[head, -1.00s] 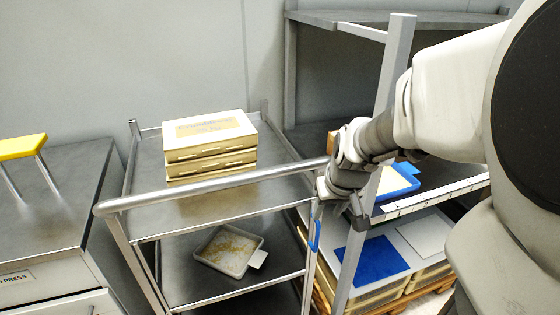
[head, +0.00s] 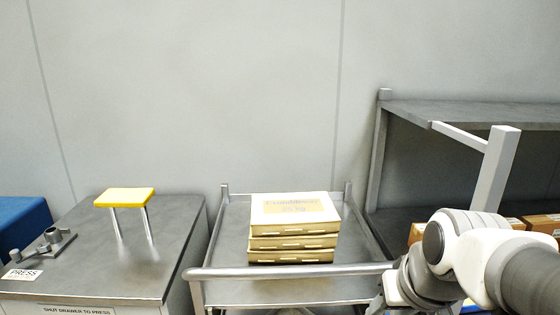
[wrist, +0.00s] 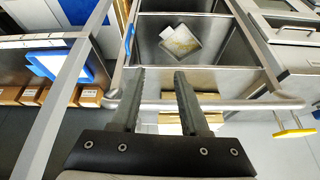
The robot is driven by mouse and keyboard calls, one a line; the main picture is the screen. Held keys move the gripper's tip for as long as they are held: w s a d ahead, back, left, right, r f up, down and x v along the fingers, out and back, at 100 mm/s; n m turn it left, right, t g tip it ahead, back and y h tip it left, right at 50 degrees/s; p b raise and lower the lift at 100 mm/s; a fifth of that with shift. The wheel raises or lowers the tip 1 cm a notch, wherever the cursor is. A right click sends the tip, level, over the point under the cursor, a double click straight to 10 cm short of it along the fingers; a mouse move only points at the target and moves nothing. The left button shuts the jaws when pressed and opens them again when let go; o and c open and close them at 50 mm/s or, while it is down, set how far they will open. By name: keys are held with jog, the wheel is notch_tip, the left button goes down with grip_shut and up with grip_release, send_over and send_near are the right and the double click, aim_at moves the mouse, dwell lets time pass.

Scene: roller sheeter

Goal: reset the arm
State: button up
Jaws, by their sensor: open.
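My arm is at the lower right of the head view, in front of the shelf rack and at the right end of the trolley. My gripper (wrist: 156,90) shows in the wrist view with its two dark fingers apart and nothing between them. The fingers reach over the trolley's push handle (wrist: 238,103) in that picture; I cannot tell whether they touch it. The fingertips are not clear in the head view.
A metal trolley (head: 232,225) carries stacked cream boxes (head: 293,228). At left is a press cabinet (head: 80,270) with a yellow handle (head: 125,197). A shelf rack (head: 503,165) stands at right. A tray (wrist: 180,43) lies on the trolley's lower shelf.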

jog(key=s+a+r+p, duration=0.2)
jog(key=s+a+r, duration=0.1)
jog(key=s+r, duration=0.1)
jog(key=shift+s+r+n, duration=0.3)
jog(key=shift+s+r, duration=0.05)
jog(key=shift+s, duration=0.45)
